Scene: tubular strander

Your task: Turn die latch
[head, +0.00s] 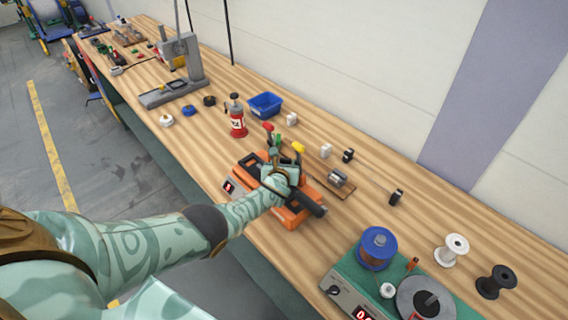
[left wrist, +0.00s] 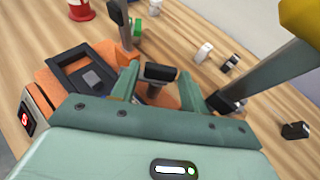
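An orange machine (head: 292,216) with a black recessed tray stands on the wooden bench, and my left gripper (head: 281,172) is over it. In the left wrist view the orange body (left wrist: 110,55) lies beneath the fingers. My left gripper (left wrist: 160,88) has its two green fingers apart. A black-topped knob on a short post (left wrist: 160,72), perhaps the die latch, shows between the fingertips, with a gap to each finger. Long levers rise from the machine, one with a yellow grip (head: 298,147), one with a red grip (head: 268,127). My right gripper is not in view.
A blue bin (head: 265,104) and a red canister (head: 237,122) stand behind the machine. A small wooden board with a metal part (head: 338,179) lies to its right. A green unit with a blue spool (head: 377,247) stands at front right. Small white and black blocks are scattered nearby.

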